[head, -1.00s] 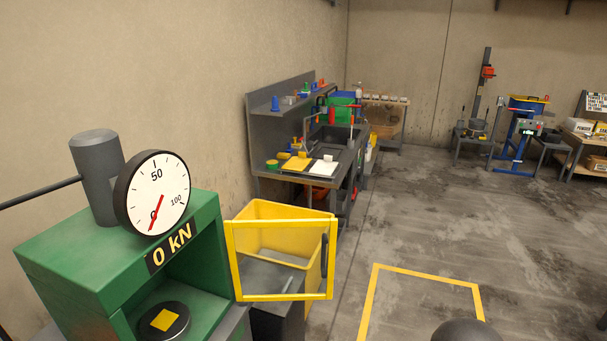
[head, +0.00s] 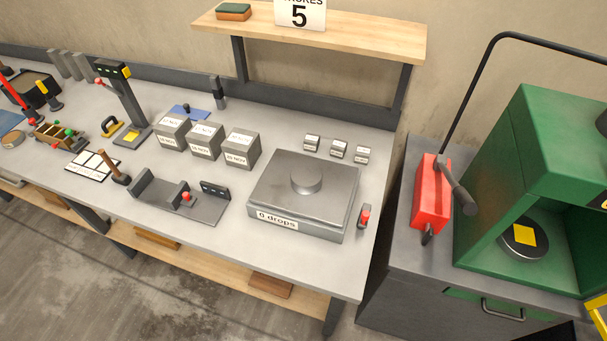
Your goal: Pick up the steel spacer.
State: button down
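I cannot tell for certain which thing is the steel spacer. A short grey metal cylinder (head: 306,178) sits upright on a flat grey metal plate unit (head: 270,205) labelled "0 drops", on the right part of the workbench. A dark round disc (head: 524,238) with a yellow square on top lies inside the green press (head: 560,150) at the right. Several upright grey bars (head: 72,65) stand at the bench's back left. My gripper is not in view.
Three labelled grey cubes (head: 205,140) and three small labelled blocks (head: 339,149) stand on the bench (head: 230,245). A grey jig (head: 180,197) lies in front. A wooden shelf (head: 330,35) overhangs the back. A red lever box (head: 431,192) stands beside the press.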

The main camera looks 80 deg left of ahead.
aim_at(306, 180)
jog(key=u, duration=2.9)
jog(key=i+l+u, duration=0.15)
jog(key=l, duration=0.15)
jog(key=l+u, duration=0.15)
jog(key=l, duration=0.15)
jog(key=i+l+u, duration=0.2)
jog(key=l, duration=0.15)
jog(key=k, duration=0.05)
